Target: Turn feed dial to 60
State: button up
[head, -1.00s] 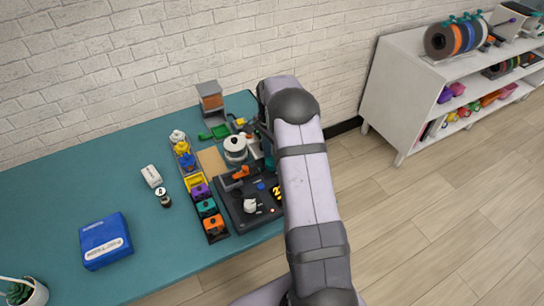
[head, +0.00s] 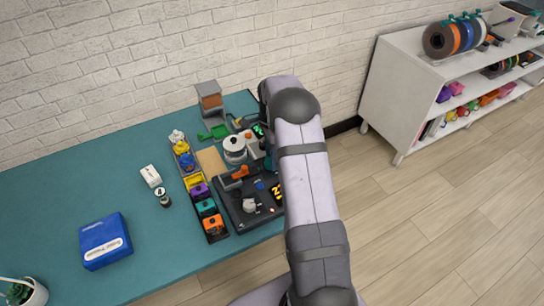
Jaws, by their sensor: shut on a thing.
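My arm rises across the middle of the head view and bends down over the table's right end. Only a dark edge of the hand end of my gripper (head: 268,142) shows beside the arm's left side. It is shut on what I take to be the feed dial. The fingertips and the dial are hidden behind my arm, so the dial's setting cannot be read. A grey unit (head: 252,147) with an orange button stands just left of the gripper. A small green-lit display (head: 258,130) shows there; its figures are too small to read.
A black station (head: 235,207) with an orange-handled tool and yellow digits stands in front. A white pot (head: 234,148), a hopper (head: 210,98) and a row of coloured bins (head: 208,208) crowd nearby. A blue case (head: 105,240) lies left; the table between is mostly clear.

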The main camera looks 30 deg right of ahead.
jog(key=o, duration=1)
jog(key=shift+o, duration=0.2)
jog(key=shift+r, duration=0.15)
jog(key=shift+w+r+b, duration=0.15)
jog(key=shift+r+b, duration=0.3)
jog(key=shift+r, duration=1.35)
jog(key=shift+w+r+b, duration=0.1)
jog(key=shift+r+b, duration=0.3)
jog(key=shift+r, duration=1.4)
jog(key=shift+s+a+r+n, duration=0.2)
jog(key=shift+a+r+n, duration=0.05)
jog(key=shift+a+n, duration=0.15)
jog(key=s+a+r+n+p, duration=0.1)
jog(key=s+a+r+n, duration=0.3)
jog(key=s+a+n, duration=0.65)
jog(key=s+a+f+n, duration=0.1)
jog(key=s+n, duration=0.3)
jog(key=s, duration=0.4)
jog(key=s+a+f+n+p, duration=0.1)
jog(key=s+a+n, duration=0.3)
jog(key=s, duration=0.3)
jog(key=shift+s+a+n+t, duration=0.3)
jog(key=shift+s+n+t, duration=0.05)
jog(key=shift+s+t, duration=0.05)
